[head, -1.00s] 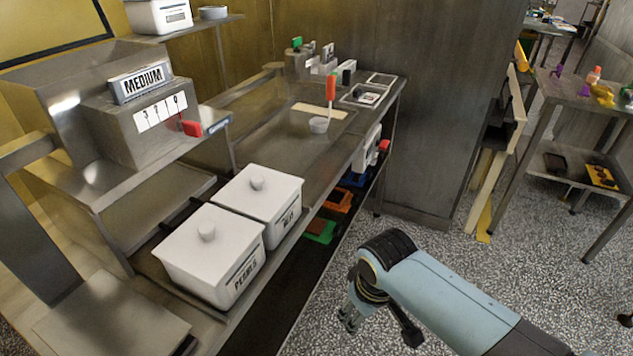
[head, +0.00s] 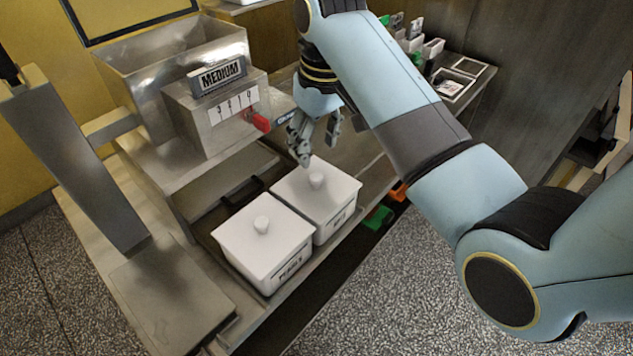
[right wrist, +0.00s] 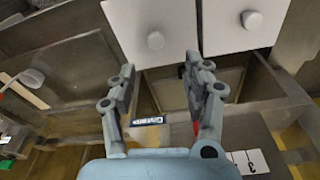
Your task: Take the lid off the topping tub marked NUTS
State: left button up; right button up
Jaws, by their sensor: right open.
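The NUTS tub (head: 338,222) is a white box with a small label on its front, too blurred now to read fully. My right gripper (head: 318,150) is open and empty, above and just behind the knob in the head view. My left gripper is not in view.
The lidded PEARLS tub (head: 270,275) stands close beside it. A metal machine (head: 215,120) marked MEDIUM, with a red lever (head: 258,121), stands behind. My right arm hides much of the bench. Green and orange items (head: 378,217) lie on a lower shelf.

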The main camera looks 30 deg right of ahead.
aim_at(316, 177)
notch_tip(316, 177, down, 3)
jog(key=shift+w+f, duration=0.1)
jog(key=shift+f, duration=0.05)
jog(key=f, duration=0.1)
jog(key=f+p, duration=0.1)
jog(key=f, duration=0.2)
jog(key=shift+w+d+f+p, duration=0.15)
jog(key=shift+d+f+p, duration=0.05)
jog(key=shift+d+p, duration=0.1)
jog(key=shift+w+f, duration=0.1)
jog(key=shift+f, duration=0.35)
grip_shut()
